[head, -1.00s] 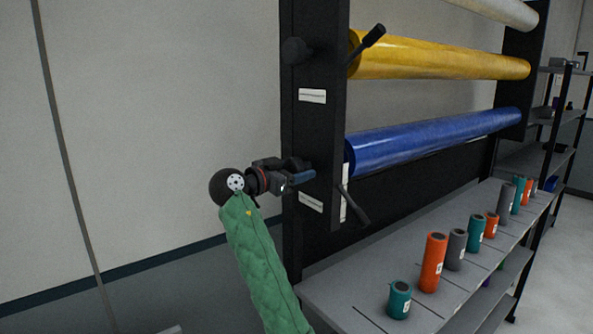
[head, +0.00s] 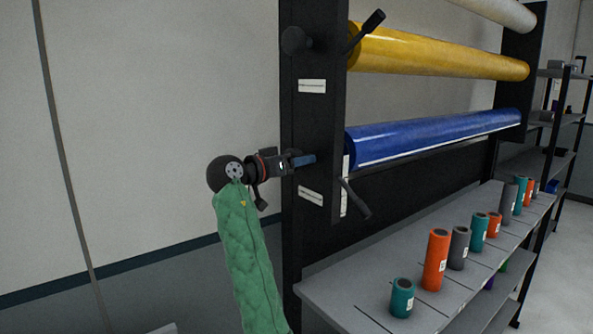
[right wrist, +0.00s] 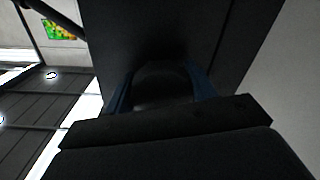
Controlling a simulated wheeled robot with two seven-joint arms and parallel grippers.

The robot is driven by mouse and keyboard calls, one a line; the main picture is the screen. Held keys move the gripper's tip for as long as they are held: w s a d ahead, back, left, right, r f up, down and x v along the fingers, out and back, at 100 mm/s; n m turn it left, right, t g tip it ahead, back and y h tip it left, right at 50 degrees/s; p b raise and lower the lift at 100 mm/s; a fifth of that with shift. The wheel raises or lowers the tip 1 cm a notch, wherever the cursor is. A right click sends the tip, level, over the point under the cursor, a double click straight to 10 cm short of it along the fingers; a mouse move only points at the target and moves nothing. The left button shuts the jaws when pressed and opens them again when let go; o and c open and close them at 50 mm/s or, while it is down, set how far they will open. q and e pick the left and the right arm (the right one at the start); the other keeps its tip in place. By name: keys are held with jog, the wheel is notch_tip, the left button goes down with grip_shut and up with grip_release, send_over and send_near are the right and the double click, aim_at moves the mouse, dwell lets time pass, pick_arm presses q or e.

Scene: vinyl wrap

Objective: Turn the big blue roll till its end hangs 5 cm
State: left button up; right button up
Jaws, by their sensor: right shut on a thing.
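The big blue roll (head: 430,136) lies level on the black rack, below a yellow roll. A thin white line runs along its lower front edge; I cannot tell how far any end hangs. My right gripper (head: 306,160), on the green-sleeved arm, is at the outer face of the rack's near upright, level with the blue roll's end. In the right wrist view, its blue fingers stand on both sides of a dark round knob (right wrist: 165,85), and it is shut on this knob. The gripper hides the knob in the head view. My left gripper is not in view.
The yellow roll (head: 440,53) has its own knob (head: 295,40) and a black lever (head: 366,32). Another black lever (head: 355,198) sticks out below the blue roll's near end. Small coloured rolls stand on the grey shelf (head: 350,296) below. Left of the upright is bare wall.

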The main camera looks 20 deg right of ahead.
jog(key=shift+n+b, duration=0.3)
jog(key=shift+n, duration=0.6)
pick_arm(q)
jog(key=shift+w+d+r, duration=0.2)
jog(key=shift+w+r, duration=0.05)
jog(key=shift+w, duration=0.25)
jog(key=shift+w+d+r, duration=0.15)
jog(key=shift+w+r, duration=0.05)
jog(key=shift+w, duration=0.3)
pick_arm(e)
jog(key=shift+n, duration=0.4)
jog(key=o, duration=0.9)
jog(key=shift+o, duration=0.4)
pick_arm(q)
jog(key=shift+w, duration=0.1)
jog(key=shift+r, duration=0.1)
